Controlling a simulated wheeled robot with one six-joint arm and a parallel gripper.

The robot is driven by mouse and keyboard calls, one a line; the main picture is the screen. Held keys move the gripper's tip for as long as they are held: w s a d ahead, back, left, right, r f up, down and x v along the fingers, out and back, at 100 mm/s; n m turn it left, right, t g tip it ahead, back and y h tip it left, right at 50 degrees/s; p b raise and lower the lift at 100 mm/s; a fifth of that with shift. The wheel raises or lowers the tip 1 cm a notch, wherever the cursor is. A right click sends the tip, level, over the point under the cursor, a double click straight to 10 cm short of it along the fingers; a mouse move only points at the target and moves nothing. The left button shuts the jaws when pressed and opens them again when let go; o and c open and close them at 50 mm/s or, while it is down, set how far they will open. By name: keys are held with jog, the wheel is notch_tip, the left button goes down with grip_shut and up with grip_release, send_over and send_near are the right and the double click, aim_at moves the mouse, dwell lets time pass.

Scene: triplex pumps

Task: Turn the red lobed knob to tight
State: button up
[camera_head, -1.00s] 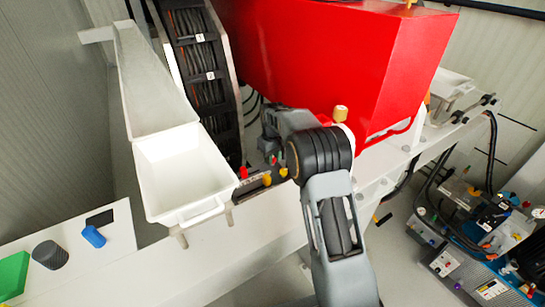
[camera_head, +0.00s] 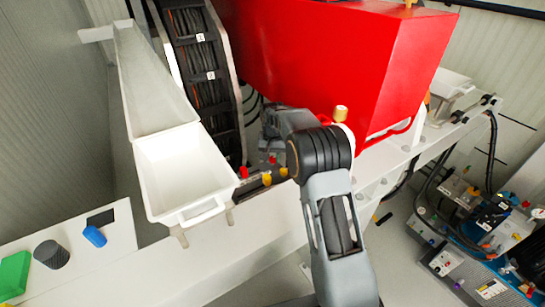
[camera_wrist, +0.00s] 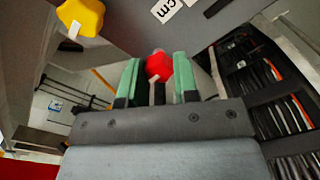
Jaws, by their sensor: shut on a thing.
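The red lobed knob (camera_wrist: 158,66) sits between the two green finger pads of my gripper (camera_wrist: 157,80) in the wrist view. The pads close on it from both sides, and a small white mark shows on its face. The knob stands at a grey panel bearing a white label with "cm" (camera_wrist: 166,9). In the head view my arm hides most of the gripper (camera_head: 272,158). Small red and yellow knobs show beside it there, and I cannot tell surely which red one is held. The knob's tight mark cannot be made out.
A yellow lobed knob (camera_wrist: 80,17) is on the same panel, left of the held knob. In the head view a white hopper tray (camera_head: 185,170) stands left of the gripper, and a large red housing (camera_head: 330,60) rises behind. A black cable chain (camera_head: 205,75) stands back left.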

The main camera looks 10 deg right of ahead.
aim_at(273, 158)
dwell(0.3)
jog(key=o, duration=0.9)
notch_tip(273, 158, up, 14)
jog(key=shift+f, duration=0.1)
dwell(0.3)
